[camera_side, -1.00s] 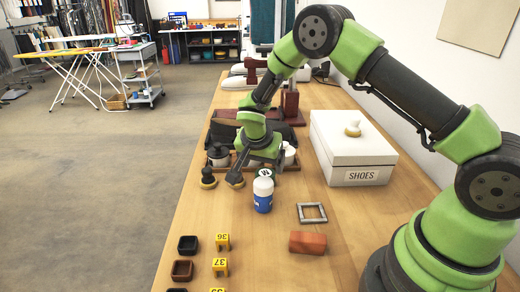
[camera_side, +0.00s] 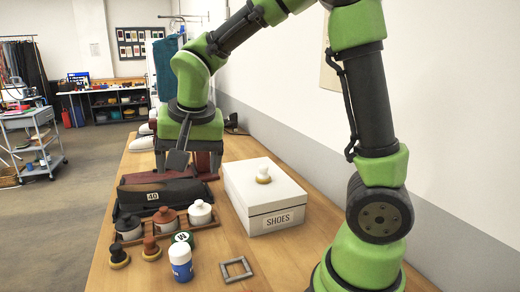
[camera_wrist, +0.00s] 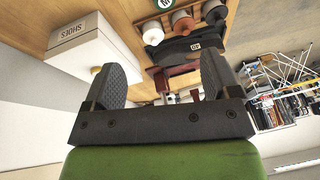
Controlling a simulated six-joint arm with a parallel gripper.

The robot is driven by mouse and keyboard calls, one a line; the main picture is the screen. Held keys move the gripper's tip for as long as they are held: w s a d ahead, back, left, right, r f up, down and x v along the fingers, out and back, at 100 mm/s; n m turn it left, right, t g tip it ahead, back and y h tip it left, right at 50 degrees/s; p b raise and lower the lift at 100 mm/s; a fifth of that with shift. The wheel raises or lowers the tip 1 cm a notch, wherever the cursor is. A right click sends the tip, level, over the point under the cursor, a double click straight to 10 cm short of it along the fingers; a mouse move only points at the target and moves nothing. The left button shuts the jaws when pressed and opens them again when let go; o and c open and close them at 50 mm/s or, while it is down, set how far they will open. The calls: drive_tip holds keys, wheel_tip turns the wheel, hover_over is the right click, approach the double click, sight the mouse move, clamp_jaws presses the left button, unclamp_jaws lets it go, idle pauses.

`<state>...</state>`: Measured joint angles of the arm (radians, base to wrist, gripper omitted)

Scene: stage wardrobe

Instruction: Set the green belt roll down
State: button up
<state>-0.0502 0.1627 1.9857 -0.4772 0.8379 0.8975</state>
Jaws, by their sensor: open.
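The green belt roll (camera_side: 182,238) rests on the wooden table, a round green disc with a white face and a dark letter on it. It stands just behind the blue-and-white bottle, whose cap hides part of it. In the wrist view it shows at the top edge (camera_wrist: 165,3), cut off by the frame. My gripper (camera_side: 187,162) is raised, farther back, above the dark bundle tagged 40 and well clear of the roll. In the wrist view its two dark ribbed fingers (camera_wrist: 165,78) are spread wide with nothing between them.
A tray (camera_side: 207,228) of three lidded pots stands behind the roll. The bottle (camera_side: 180,265) is in front, two knobbed pieces (camera_side: 151,249) to the left. The white SHOES box (camera_side: 262,200) and a grey square frame (camera_side: 236,268) are to the right. The dark bundle (camera_side: 180,190) lies behind.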

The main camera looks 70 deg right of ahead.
drive_tip(key=s+a+r+n+t+y, duration=0.2)
drive_tip(key=s+r+n, duration=0.1)
drive_tip(key=s, duration=0.4)
drive_tip(key=s+a+r+n+t+y, duration=0.1)
drive_tip(key=s+a+r+n, duration=0.1)
drive_tip(key=s, duration=0.6)
drive_tip(key=shift+s+r+n+t+y, duration=0.2)
drive_tip(key=shift+r+n+t+y, duration=0.2)
drive_tip(key=shift+n, duration=0.2)
